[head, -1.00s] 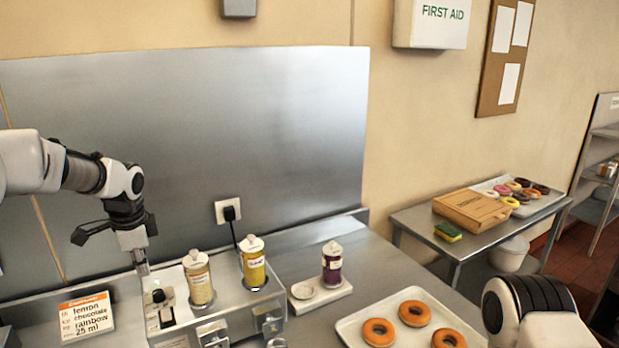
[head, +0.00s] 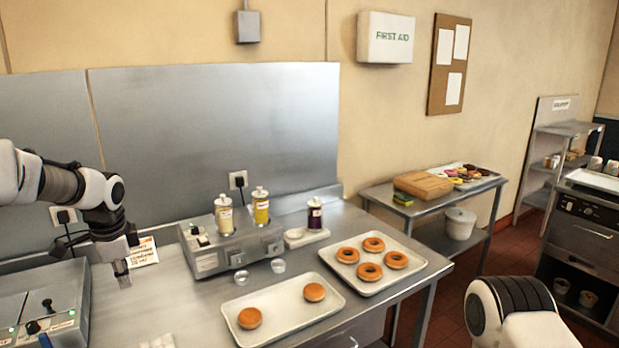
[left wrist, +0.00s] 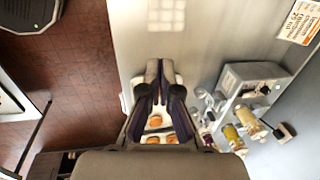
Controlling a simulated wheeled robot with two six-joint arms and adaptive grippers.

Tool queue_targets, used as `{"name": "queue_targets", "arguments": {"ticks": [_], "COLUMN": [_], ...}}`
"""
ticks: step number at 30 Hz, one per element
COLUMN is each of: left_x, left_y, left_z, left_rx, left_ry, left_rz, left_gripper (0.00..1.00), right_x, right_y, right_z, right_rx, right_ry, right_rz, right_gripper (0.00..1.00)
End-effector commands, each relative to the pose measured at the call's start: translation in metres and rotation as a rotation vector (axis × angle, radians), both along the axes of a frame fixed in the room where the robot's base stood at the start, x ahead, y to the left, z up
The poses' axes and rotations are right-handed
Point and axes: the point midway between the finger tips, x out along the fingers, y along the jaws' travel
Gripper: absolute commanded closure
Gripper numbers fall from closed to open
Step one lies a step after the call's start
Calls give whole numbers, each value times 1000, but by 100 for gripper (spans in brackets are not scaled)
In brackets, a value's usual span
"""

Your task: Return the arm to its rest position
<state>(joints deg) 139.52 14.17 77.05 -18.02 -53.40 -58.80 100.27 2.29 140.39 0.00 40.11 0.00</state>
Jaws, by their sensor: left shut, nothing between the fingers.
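My left arm comes in from the left in the head view, and its gripper (head: 121,268) hangs in front of the orange-and-white recipe card, above the steel counter. In the left wrist view the fingers of the left gripper (left wrist: 158,72) are together with nothing between them. They point out over the counter, and trays with donuts show beyond and between the finger links. In the head view a white-and-black part of my right arm shows at the lower right; its gripper is out of view.
A dispenser (head: 215,258) with a cream bottle (head: 224,215) and a yellow bottle (head: 261,208) stands by the back panel. A purple bottle (head: 315,214) stands to its right. Donut trays (head: 408,279) (head: 275,335) lie in front. A machine (head: 70,300) stands at the left.

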Motion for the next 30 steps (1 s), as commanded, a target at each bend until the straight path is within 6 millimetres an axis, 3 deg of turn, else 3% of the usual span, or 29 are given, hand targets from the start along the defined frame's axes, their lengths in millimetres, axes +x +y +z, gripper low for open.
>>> {"name": "queue_targets", "arguments": {"ticks": [11, 17, 20, 23, 26, 29, 30], "left_x": [-18, -57, -87, -133, -198, -272, -305], "left_y": [-10, -26, -39, -56, -79, -102, -110], "left_z": [-98, -173, -222, -286, -354, -411, -429], "left_rx": [14, 10, -2, -20, -44, -63, -67], "left_ry": [152, 305, 389, 477, 552, 595, 603], "left_rz": [-20, -44, -57, -48, 8, 122, 186], "left_gripper": [100, 100, 100, 100, 100, 100, 100], "right_x": [1, 0, 0, 0, 0, 0, 0], "right_y": [0, 0, 0, 0, 0, 0, 0], "right_z": [-18, -28, -36, -46, -57, -67, -71], "right_rx": [0, 0, 0, 0, 0, 0, 0], "right_ry": [-1, -1, 0, 0, 0, 0, 0], "right_rz": [0, 0, 0, 0, 0, 0, 0], "right_gripper": [60, 60, 60, 60, 60, 60, 60]}}
